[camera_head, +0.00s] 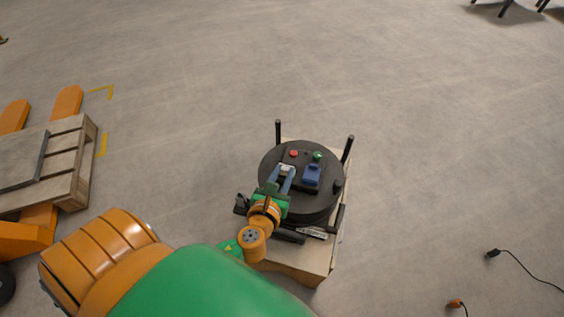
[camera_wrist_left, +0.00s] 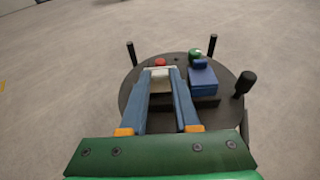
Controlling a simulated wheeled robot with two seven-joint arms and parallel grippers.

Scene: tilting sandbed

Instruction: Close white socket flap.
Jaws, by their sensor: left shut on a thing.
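The white socket flap (camera_wrist_left: 160,73) is a small pale piece on the round dark disc (camera_wrist_left: 222,78), just in front of a red button (camera_wrist_left: 160,62). In the head view the white flap (camera_head: 287,168) shows at the tips of my left gripper (camera_head: 284,173). My left gripper (camera_wrist_left: 160,77) has its two blue fingers on either side of the flap, shut on it. How far the flap is tilted is hard to tell. My right gripper is in neither view.
A blue socket (camera_head: 312,174) stands right of the fingers, with a green button (camera_head: 318,156) behind it. Black posts (camera_head: 278,132) rise around the disc, which sits on a wooden base (camera_head: 300,264). A pallet (camera_head: 76,164) lies left; cables (camera_head: 520,267) lie right.

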